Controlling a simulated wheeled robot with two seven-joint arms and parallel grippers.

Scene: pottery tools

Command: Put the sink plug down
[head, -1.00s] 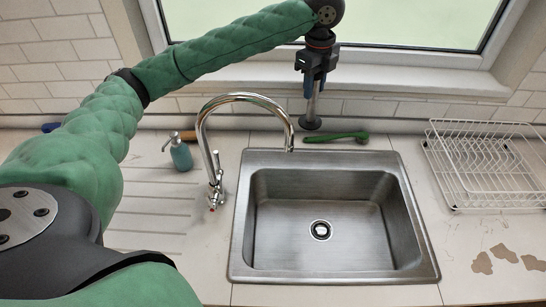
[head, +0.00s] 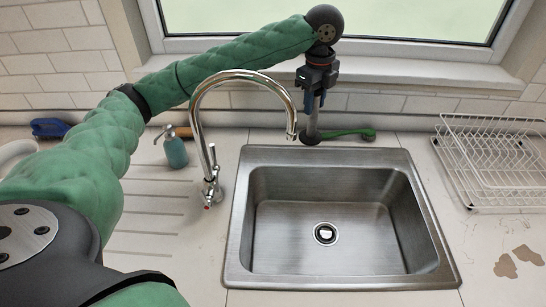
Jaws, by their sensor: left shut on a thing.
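My left gripper (head: 313,97) hangs pointing down behind the sink, below the window sill. It is shut on an upright grey metal stem with a wider foot, which looks like the sink plug (head: 311,130). The foot is just behind the sink's back rim, at the left end of a green brush-like tool (head: 348,134). I cannot tell whether the foot touches the counter or the tool. My right gripper is out of view.
The steel sink (head: 277,220) is empty, with a round drain (head: 325,234) in its floor. The curved tap (head: 196,130) rises close left of my gripper. A teal soap bottle (head: 175,151) stands left, a white dish rack (head: 490,165) right. A blue object (head: 49,128) lies far left.

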